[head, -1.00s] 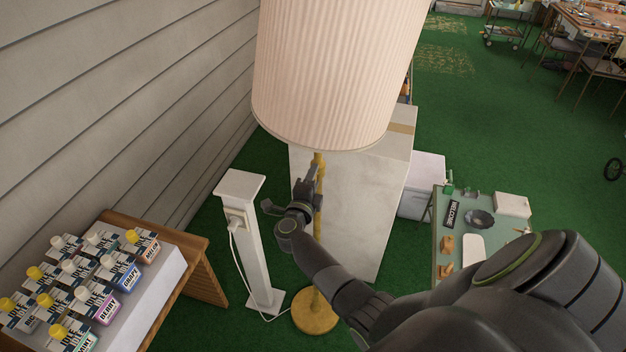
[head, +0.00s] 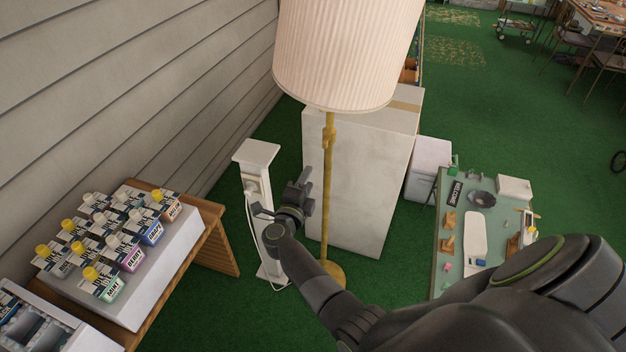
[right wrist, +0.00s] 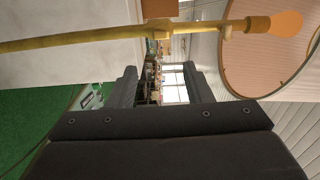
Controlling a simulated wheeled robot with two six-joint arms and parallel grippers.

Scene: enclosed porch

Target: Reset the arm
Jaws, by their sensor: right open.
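My right arm reaches in from the lower right in the head view. My right gripper (head: 282,197) is open with nothing between its fingers, which also show in the right wrist view (right wrist: 158,88). It is just left of the yellow pole (head: 328,190) of a floor lamp with a pleated pink shade (head: 345,55). In the right wrist view the pole (right wrist: 80,40) crosses above the fingers, with an orange bulb (right wrist: 275,22) at its right end. My left gripper is not in view.
A white post with an outlet (head: 257,155) and cord stands left of the gripper. A white box (head: 355,190) is behind the lamp. A green table (head: 450,200) with small items is right.

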